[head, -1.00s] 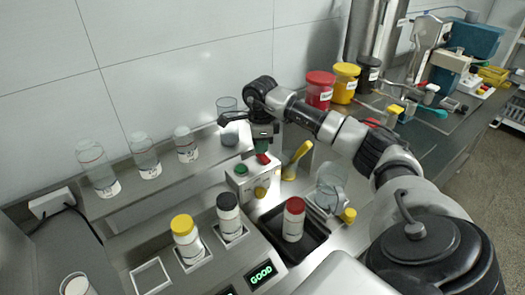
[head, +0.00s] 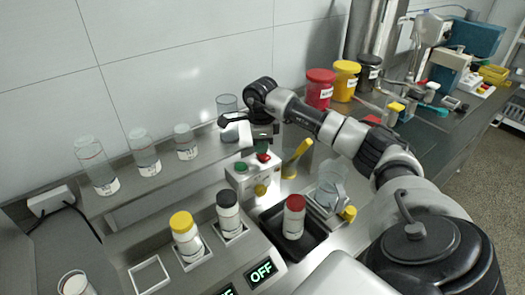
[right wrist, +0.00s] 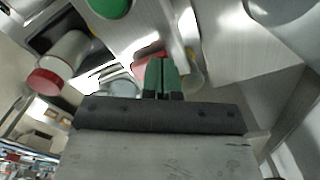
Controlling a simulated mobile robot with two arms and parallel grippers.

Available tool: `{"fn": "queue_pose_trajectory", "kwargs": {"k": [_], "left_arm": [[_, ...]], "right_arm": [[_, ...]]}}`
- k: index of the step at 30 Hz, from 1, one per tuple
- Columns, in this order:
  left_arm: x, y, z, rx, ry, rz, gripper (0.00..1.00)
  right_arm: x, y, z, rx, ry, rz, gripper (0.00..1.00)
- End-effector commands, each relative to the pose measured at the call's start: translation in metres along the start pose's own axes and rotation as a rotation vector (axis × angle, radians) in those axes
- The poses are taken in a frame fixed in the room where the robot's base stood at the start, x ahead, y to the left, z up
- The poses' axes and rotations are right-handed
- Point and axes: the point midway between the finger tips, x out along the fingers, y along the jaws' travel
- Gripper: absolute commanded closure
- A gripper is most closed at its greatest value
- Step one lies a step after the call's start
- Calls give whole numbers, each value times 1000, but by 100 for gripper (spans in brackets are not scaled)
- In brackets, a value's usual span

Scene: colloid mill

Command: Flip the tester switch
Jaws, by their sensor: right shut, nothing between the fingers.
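A light grey box (head: 240,180) carries a green button (head: 241,167), a red button or switch (head: 263,157) and a yellow knob (head: 260,190). I cannot tell for sure which part is the tester switch. The tester panel (head: 205,275) in front has a lit display (head: 261,272) reading OFF. My right gripper (head: 262,146) is just above the red part, shut and empty; its tips are partly hidden. In the right wrist view its green fingers (right wrist: 162,76) are together, with the red part (right wrist: 148,66) right beside them; contact is unclear. My left gripper is not in view.
Yellow-capped (head: 185,238) and black-capped (head: 228,212) bottles stand in square holders. A red-capped bottle (head: 293,217) stands in a black tray (head: 313,242). Clear bottles line the shelf behind. A glass beaker (head: 329,188) stands to the right of the box.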

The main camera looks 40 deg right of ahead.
Motion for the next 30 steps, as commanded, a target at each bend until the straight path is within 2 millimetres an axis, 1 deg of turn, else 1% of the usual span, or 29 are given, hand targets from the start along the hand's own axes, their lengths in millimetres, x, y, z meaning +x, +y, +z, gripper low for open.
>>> {"fn": "queue_pose_trajectory", "kwargs": {"k": [1, 5, 27, 30], "left_arm": [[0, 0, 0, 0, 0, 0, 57], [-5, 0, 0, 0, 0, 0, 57], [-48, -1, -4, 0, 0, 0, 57], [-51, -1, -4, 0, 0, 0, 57]], "right_arm": [[3, 2, 0, -1, 5, 8, 100], [-3, 2, 0, -1, 5, 8, 100], [-64, 1, 0, -1, 3, 5, 100], [-69, 1, 0, -1, 3, 5, 100]]}}
